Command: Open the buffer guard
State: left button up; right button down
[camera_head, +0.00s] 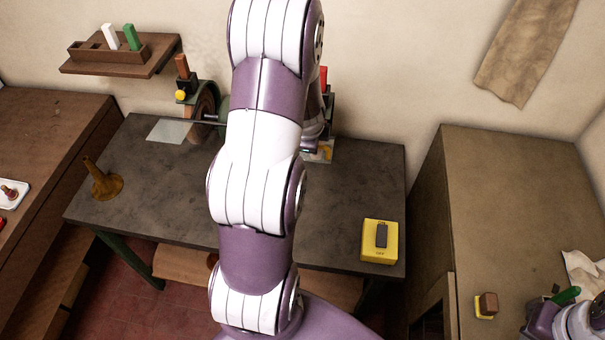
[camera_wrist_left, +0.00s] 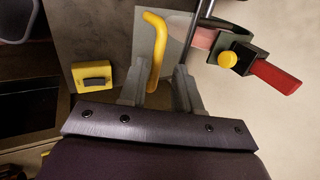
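The buffer stands at the back of the dark bench, with its left wheel (camera_head: 205,105) in sight and its right end mostly behind my left arm. A pale see-through guard panel (camera_head: 168,131) shows at the left wheel. A second guard panel (camera_wrist_left: 180,30) with a bent yellow handle (camera_wrist_left: 155,45) shows in the left wrist view; a bit of yellow (camera_head: 327,153) shows there in the head view. My left gripper (camera_wrist_left: 160,92) is open, its fingers on either side of the handle's lower end; contact is unclear. Part of my right arm shows at bottom right; its fingertips are not visible.
A yellow switch box (camera_head: 380,241) sits at the bench's right front, also in the left wrist view (camera_wrist_left: 93,77). A red handle with a yellow knob (camera_wrist_left: 227,59) is beside the guard. A brass bell piece (camera_head: 102,180) stands at the bench's left. A brown cabinet (camera_head: 510,200) is at right.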

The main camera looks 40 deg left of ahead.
pick_arm(q)
jog(key=shift+s+d+r, duration=0.15)
jog(key=shift+s+r, duration=0.05)
jog(key=shift+r, duration=0.3)
jog(key=s+d+b, duration=0.3)
jog(key=s+d, duration=0.3)
jog(key=s, duration=0.4)
jog(key=shift+s, duration=0.15)
jog(key=shift+d, duration=0.1)
